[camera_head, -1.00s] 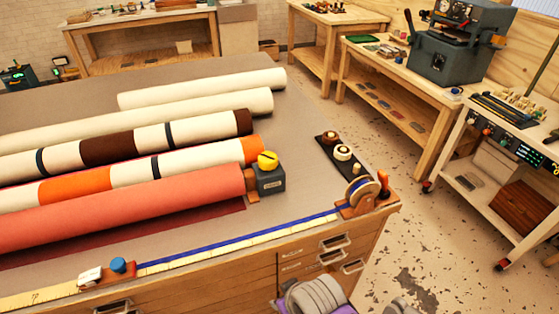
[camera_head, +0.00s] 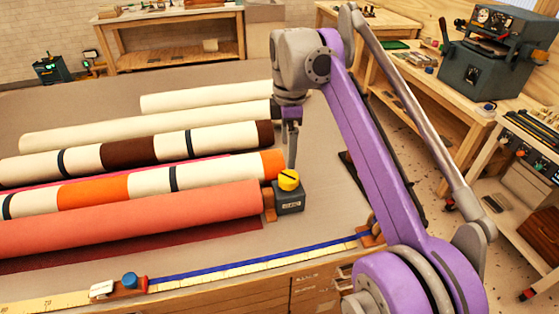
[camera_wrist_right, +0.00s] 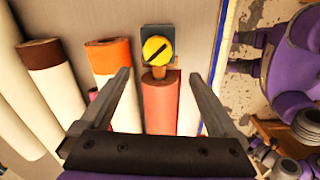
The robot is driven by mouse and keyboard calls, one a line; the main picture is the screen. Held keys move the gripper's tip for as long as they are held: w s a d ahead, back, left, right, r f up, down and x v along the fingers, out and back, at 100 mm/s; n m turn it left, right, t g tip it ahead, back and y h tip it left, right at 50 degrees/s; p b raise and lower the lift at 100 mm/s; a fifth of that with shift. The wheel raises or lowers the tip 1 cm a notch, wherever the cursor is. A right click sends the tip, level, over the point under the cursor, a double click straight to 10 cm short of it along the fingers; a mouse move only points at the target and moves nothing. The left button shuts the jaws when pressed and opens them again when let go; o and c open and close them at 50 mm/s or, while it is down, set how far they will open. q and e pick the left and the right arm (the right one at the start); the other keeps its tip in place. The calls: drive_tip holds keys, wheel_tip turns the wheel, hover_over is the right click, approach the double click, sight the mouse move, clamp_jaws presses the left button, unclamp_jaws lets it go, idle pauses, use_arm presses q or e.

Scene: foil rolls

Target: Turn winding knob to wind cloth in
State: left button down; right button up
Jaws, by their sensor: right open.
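The yellow winding knob (camera_head: 289,180) sits on top of a dark grey box (camera_head: 288,199) at the right end of the salmon-red cloth roll (camera_head: 130,218). A dark slot or bar crosses the knob's top. In the right wrist view the knob (camera_wrist_right: 157,50) lies ahead of the fingertips, roughly midway between them. My right gripper (camera_head: 291,150) points down just above and behind the knob, apart from it. In the wrist view its fingers (camera_wrist_right: 160,82) are spread wide and hold nothing. A strip of dark red cloth (camera_head: 150,242) lies along the roll's front. My left gripper is not in view.
Several other rolls lie behind, including an orange-striped one (camera_head: 95,193) and a brown-striped one (camera_head: 130,153). A blue and yellow measuring strip (camera_head: 250,262) with a blue-knobbed slider (camera_head: 129,281) runs along the table's front edge. The tabletop right of the box is bare.

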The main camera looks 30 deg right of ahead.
sight(288, 177)
drive_tip(key=shift+n, duration=0.4)
drive_tip(key=f, duration=0.3)
drive_tip(key=f+b, duration=0.1)
drive_tip(key=f, duration=0.6)
drive_tip(key=shift+w+d+b, duration=0.25)
drive_tip(key=shift+d+b, duration=0.05)
drive_tip(key=shift+b, duration=0.1)
drive_tip(key=c, duration=1.4)
